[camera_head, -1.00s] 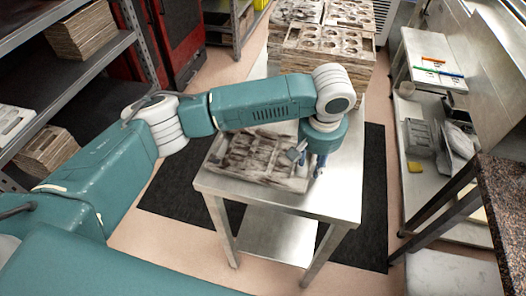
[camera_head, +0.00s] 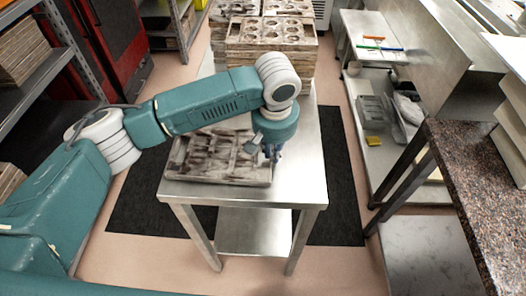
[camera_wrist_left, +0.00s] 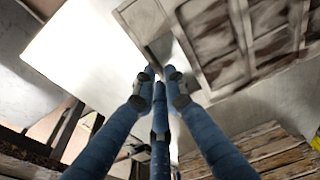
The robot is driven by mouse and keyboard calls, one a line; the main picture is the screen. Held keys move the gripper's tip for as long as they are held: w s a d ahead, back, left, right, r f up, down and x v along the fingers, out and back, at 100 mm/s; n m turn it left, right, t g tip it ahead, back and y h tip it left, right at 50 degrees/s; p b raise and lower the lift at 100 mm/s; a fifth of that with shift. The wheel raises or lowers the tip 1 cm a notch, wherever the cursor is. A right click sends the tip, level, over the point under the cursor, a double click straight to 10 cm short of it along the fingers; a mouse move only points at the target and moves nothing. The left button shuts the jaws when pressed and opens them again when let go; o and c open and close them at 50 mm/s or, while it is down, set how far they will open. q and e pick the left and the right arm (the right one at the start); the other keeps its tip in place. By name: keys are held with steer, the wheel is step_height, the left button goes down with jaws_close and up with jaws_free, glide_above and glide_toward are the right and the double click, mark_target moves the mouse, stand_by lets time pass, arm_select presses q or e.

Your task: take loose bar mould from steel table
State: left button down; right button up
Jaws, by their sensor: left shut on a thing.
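The loose bar mould (camera_head: 215,160) is a worn grey-brown tray with long bar cavities. It lies flat on the steel table (camera_head: 300,185), near its front left. My left gripper (camera_head: 273,155) points down at the mould's right edge and is shut on it. In the left wrist view, the blue fingers (camera_wrist_left: 160,78) come together at the pale rim of the mould (camera_wrist_left: 235,45). I cannot tell whether the mould is lifted at all. My left forearm and wrist hide part of its far side. My right gripper is not in view.
A shelf rack (camera_head: 45,70) is at the left. A granite-topped counter (camera_head: 470,190) and a steel bench (camera_head: 375,50) stand at the right. The table's right part is bare. A dark mat (camera_head: 340,200) lies underneath.

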arm_select(q)
step_height(320, 180, up, 23)
steer(key=p, duration=0.3)
steer(key=shift+r, duration=0.2)
steer(key=shift+f, duration=0.1)
stand_by(0.4)
